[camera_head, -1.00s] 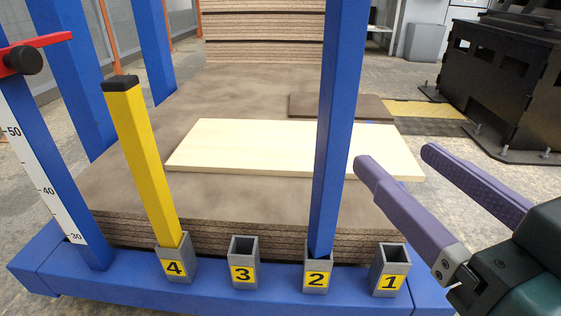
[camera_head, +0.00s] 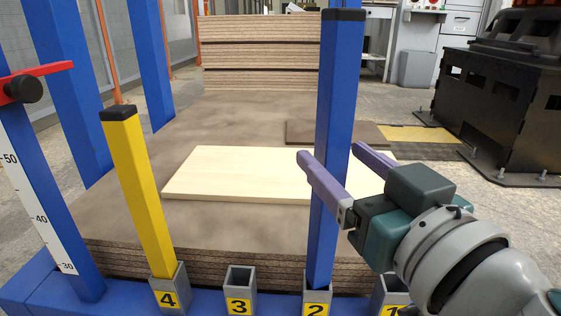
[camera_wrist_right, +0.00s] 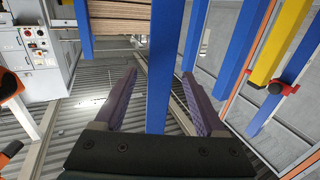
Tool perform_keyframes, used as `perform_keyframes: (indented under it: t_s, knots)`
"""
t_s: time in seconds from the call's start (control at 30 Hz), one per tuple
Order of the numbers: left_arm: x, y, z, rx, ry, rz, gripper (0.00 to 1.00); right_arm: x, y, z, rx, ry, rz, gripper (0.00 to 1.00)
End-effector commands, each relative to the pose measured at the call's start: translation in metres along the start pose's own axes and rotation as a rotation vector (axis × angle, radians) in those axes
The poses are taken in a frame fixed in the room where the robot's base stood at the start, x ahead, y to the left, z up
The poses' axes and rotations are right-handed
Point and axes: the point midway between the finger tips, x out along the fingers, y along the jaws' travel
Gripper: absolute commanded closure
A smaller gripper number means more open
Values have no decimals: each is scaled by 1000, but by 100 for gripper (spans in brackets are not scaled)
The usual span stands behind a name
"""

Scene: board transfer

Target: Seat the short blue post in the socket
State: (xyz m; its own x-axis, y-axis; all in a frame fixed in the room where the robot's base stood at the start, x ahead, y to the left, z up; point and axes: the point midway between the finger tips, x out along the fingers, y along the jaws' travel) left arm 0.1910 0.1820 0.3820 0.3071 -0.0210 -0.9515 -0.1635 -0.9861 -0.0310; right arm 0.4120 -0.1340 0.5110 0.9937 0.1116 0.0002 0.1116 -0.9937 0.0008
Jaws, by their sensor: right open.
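A blue post (camera_head: 338,90) with a black cap stands upright in the head view, its lower end inside the grey socket marked 2 (camera_head: 317,309). In the right wrist view the blue post (camera_wrist_right: 161,70) runs between the two spread fingers of my right gripper (camera_wrist_right: 160,72). I cannot tell whether either finger touches it. My left gripper is not in view.
A yellow post (camera_head: 138,195) leans in socket 4 (camera_head: 169,300). Socket 3 (camera_head: 239,305) is empty. Socket 1 (camera_head: 390,292) is partly hidden by my right arm. A pale board (camera_head: 235,173) lies on the brown board stack (camera_head: 220,235). A red-clamped scale post (camera_head: 35,190) stands at left.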

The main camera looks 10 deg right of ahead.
Motion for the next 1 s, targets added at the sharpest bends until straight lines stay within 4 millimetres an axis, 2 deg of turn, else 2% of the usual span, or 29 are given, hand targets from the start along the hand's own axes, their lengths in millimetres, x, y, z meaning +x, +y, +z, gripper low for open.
perform_keyframes:
  t_s: [0.1,0.37,1.0]
  knots:
    - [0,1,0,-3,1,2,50,8,0,0,0,0,-1,28]
    - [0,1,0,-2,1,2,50,9,0,0,0,-1,0,30]
    - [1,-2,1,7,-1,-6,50,8,0,0,0,-1,0,100]
